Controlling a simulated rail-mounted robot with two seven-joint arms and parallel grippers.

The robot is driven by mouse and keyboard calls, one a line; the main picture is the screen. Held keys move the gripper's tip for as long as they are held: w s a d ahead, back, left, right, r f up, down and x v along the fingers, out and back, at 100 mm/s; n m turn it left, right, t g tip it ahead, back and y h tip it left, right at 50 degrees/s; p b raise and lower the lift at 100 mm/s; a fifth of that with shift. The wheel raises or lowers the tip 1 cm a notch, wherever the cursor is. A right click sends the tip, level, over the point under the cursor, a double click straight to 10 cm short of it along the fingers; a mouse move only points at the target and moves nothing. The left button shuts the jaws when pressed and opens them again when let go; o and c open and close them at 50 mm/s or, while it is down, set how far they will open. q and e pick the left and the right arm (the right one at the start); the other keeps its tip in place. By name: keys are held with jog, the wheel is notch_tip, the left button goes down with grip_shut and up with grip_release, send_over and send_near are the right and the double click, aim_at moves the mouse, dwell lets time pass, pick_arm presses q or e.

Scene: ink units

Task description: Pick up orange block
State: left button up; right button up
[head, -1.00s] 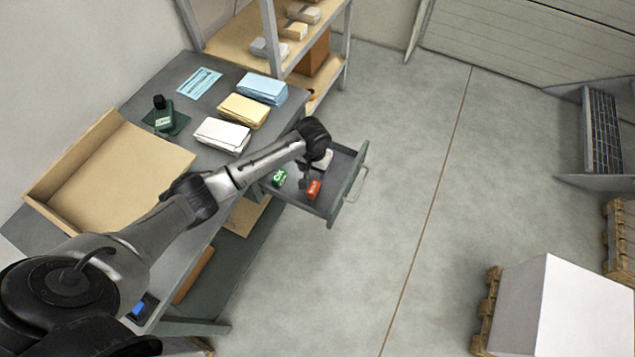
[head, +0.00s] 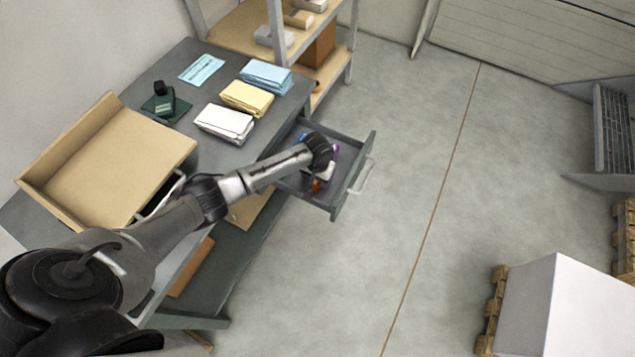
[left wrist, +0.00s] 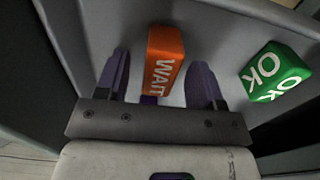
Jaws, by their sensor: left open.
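The orange block (left wrist: 165,58), marked "WAIT", lies in the open drawer (head: 352,187). In the head view only a small part of the orange block (head: 316,185) shows below my left gripper (head: 322,172). In the left wrist view my left gripper (left wrist: 161,62) is open, with one finger on each side of the orange block and gaps visible between. I cannot tell how deep the fingers reach beside it. A green block (left wrist: 274,72) marked "OK" lies to the right, apart from the gripper. It is hidden in the head view. My right gripper is not in view.
The drawer walls stand close around my gripper. The grey workbench (head: 215,85) above carries white envelopes (head: 224,123), yellow envelopes (head: 247,97), blue envelopes (head: 267,75), a dark green stamp (head: 163,103) and a cardboard tray (head: 62,155). The floor right of the drawer is clear.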

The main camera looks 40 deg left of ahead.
pick_arm(q)
notch_tip(320, 180, down, 2)
jog(key=shift+c, duration=0.3)
jog(key=c, duration=0.9)
jog(key=shift+r, duration=0.15)
jog(key=shift+c, duration=0.2)
